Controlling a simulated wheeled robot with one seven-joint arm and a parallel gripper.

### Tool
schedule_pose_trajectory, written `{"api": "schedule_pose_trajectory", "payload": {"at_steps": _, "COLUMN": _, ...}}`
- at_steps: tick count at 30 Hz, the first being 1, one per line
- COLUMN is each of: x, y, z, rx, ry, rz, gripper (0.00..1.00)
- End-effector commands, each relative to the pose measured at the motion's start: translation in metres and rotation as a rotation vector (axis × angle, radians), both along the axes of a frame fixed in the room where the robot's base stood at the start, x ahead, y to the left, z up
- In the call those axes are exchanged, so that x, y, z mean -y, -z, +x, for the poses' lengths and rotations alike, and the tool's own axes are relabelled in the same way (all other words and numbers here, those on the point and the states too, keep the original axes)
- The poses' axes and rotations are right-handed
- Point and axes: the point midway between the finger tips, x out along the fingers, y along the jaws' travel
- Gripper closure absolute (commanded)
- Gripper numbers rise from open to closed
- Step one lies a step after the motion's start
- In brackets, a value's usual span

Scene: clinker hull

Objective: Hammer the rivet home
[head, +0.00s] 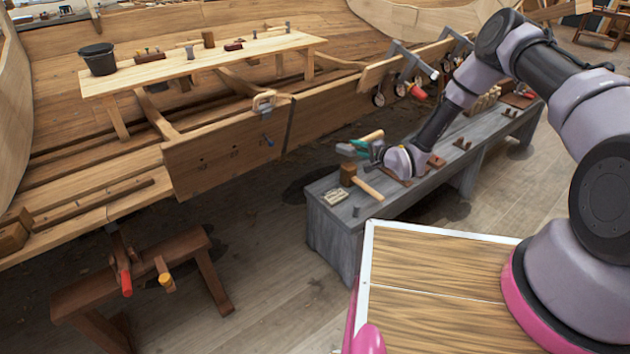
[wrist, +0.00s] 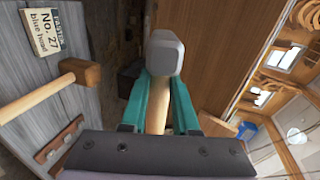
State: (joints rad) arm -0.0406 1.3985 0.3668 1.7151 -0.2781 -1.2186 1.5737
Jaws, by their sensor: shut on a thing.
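My gripper (head: 364,148) is shut on a hammer above the near end of the grey bench (head: 318,218). In the wrist view, the teal fingers (wrist: 160,105) close around the hammer's pale wooden handle (wrist: 156,112). Its blunt grey head (wrist: 165,52) lies beyond the fingertips. In the head view the hammer head (head: 346,149) points left, towards the hull plank (head: 222,160). That plank bears small dark marks, too small to tell whether one is the rivet. A wooden mallet (head: 367,187) lies on the bench below; it also shows in the wrist view (wrist: 80,72).
A card reading "No. 27 blue head" (wrist: 42,32) lies on the bench (head: 335,196), near a small grey cylinder (head: 356,211). A red-brown trestle (head: 130,285) stands at lower left. Open floor lies between hull and bench.

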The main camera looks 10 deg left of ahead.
Motion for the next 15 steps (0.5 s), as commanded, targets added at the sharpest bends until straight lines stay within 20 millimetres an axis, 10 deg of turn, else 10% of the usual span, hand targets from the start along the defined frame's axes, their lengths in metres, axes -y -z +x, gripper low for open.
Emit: {"api": "schedule_pose_trajectory", "payload": {"at_steps": 15, "x": -0.105, "y": 0.021, "z": -0.145, "rx": 0.373, "ry": -0.051, "rz": 0.423, "gripper": 1.00}}
